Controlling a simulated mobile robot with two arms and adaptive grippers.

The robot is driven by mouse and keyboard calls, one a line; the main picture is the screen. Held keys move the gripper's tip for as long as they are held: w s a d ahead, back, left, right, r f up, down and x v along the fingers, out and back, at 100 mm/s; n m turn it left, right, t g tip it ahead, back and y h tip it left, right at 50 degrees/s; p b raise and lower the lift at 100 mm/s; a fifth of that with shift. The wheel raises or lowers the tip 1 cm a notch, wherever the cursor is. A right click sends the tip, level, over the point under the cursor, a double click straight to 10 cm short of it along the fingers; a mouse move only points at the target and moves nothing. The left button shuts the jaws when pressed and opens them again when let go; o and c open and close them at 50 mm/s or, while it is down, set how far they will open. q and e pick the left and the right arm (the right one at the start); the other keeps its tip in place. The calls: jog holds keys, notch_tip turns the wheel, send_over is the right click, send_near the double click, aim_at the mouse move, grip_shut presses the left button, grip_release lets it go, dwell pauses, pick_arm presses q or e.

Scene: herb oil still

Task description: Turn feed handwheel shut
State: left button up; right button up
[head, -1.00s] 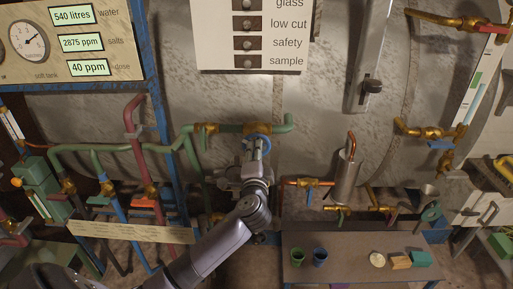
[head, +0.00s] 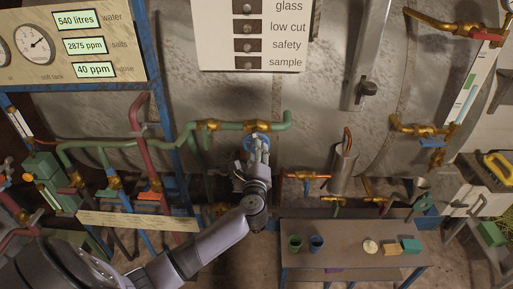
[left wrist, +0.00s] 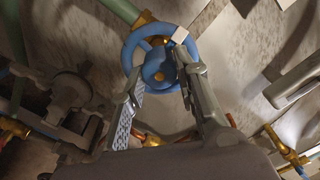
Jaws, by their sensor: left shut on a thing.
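The blue feed handwheel (left wrist: 131,42) sits on a brass valve (left wrist: 145,17) in a green pipe, in front of the boiler shell. In the head view the handwheel (head: 249,140) is mostly hidden behind my left gripper (head: 259,153), which reaches up to it from below. In the left wrist view my left gripper (left wrist: 163,88) has its two fingers at the lower part of the wheel, shut on it with a gap between them. My right gripper is not in view.
A small table (head: 345,262) at lower right holds a green cup (head: 295,243), a blue cup (head: 317,243) and small blocks. A copper-topped cylinder (head: 342,170) and brass valves stand right of my arm. Coloured pipes and a blue post crowd the left.

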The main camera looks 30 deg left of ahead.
pick_arm(q)
jog(key=shift+f+m+p, duration=0.1)
jog(key=shift+m+p, duration=0.45)
jog(key=shift+m, duration=0.45)
jog(key=o, duration=1.2)
jog(key=shift+c, duration=0.2)
jog(key=v, duration=1.2)
